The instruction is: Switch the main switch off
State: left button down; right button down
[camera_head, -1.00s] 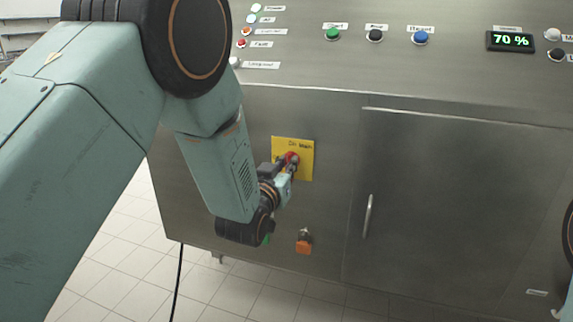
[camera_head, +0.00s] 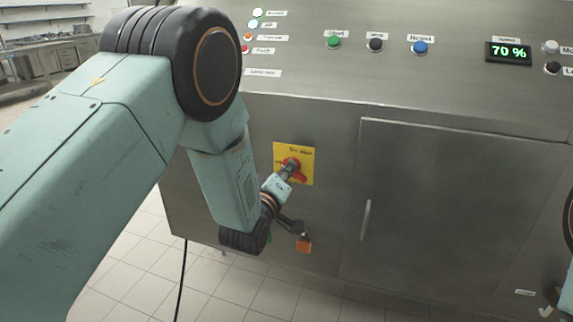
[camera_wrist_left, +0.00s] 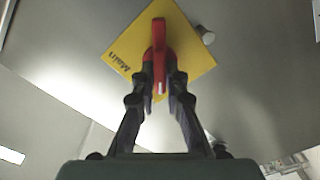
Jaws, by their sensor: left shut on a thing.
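The main switch is a red rotary handle (camera_head: 299,176) on a yellow plate (camera_head: 307,153) on the steel cabinet front. My left gripper (camera_head: 287,171) is at the handle, and its fingers partly hide it. In the left wrist view the red handle (camera_wrist_left: 159,50) stands between the two black fingers (camera_wrist_left: 161,88), which are closed on its sides. The yellow plate (camera_wrist_left: 190,50) lies behind it, turned as a diamond, with "Main" lettering. In the head view the handle slants toward the lower right. My right gripper is not in view.
An orange part (camera_head: 304,244) sits on the cabinet below the switch, close to my left wrist. A closed door with a handle (camera_head: 366,220) is to the right. Start (camera_head: 333,42), black (camera_head: 375,45) and blue reset (camera_head: 419,47) buttons and a 70 % display (camera_head: 508,52) are above.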

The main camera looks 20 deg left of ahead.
pick_arm(q)
jog(key=shift+f+n+p, duration=0.15)
jog(key=shift+n+p, duration=1.5)
jog(key=shift+n, duration=2.25)
jog(key=c, duration=1.4)
grip_release()
jog(key=shift+s, duration=0.1)
jog(key=s, duration=1.2)
jog(key=shift+a, duration=0.25)
jog(key=shift+w, duration=0.1)
